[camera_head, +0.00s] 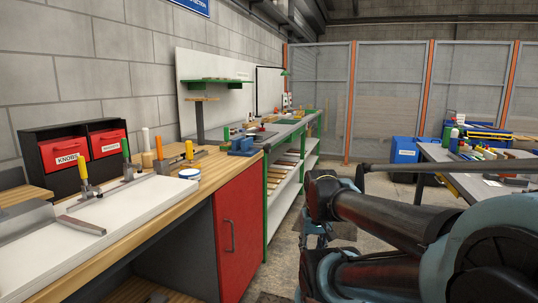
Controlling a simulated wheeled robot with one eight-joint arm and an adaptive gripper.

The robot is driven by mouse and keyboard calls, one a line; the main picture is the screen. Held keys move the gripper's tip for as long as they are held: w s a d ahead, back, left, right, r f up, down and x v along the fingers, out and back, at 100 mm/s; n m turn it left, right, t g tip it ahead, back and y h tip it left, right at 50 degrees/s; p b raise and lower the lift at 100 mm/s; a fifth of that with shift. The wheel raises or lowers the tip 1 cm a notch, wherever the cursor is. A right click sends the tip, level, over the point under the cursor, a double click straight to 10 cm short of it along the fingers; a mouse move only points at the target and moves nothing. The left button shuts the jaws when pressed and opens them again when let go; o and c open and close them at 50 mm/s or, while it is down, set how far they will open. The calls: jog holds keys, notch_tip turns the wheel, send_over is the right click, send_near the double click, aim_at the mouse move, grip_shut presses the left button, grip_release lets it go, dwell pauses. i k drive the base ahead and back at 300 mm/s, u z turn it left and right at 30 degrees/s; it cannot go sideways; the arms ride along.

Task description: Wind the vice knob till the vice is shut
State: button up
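A small blue block-like thing (243,146), which looks like the vice, sits at the far right end of the wooden bench. It is too small in view for me to make out its knob or tell whether its jaws are open or shut. My arm reaches in from the right, and its far end shows near the middle right, over the floor and well apart from the blue vice. I cannot make out gripper fingers there or anything held in them.
The wooden bench (216,168) carries a white board (135,205), clamps with orange and yellow handles, and a round white-and-blue tin (190,174). Red bins (64,153) stand at the left. A green-framed bench (290,130) lies beyond. A cluttered table (437,153) stands right.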

aim_at(267, 147)
jog(key=z, duration=0.7)
jog(key=i, duration=0.9)
jog(key=u, duration=0.05)
